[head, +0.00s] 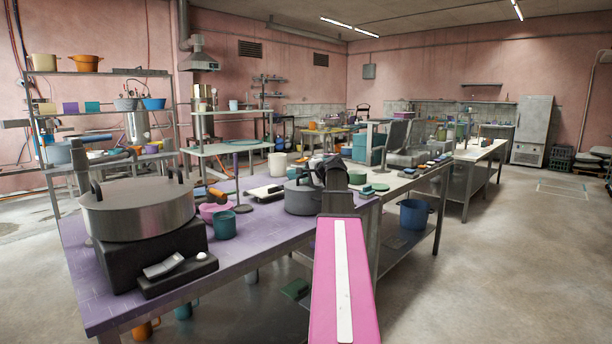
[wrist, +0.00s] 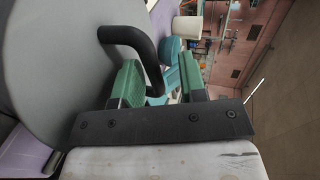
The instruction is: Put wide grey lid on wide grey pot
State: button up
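A wide grey pot (head: 138,217) stands on a black cooker at the left front of the purple table, with black handles at its sides. I cannot tell whether its pale grey top is covered. A smaller-looking grey pot shape (head: 300,198) stands mid-table. My gripper (wrist: 160,82) has green fingers, which are apart in the wrist view. The arched black handle of a broad grey lid (wrist: 50,65) reaches between them, with a gap beside the upper finger. In the head view my arm hides the fingers near the middle pot.
The purple table (head: 100,292) also holds a teal mug (head: 225,225), a pink bowl (head: 213,211) and a white canister (head: 277,165). The canister also shows in the wrist view (wrist: 187,27). A blue bucket (head: 413,214) stands on the lower shelf.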

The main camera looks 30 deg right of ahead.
jog(key=shift+r, duration=0.1)
jog(key=shift+r, duration=0.3)
jog(key=v, duration=1.2)
jog(key=shift+r, duration=0.2)
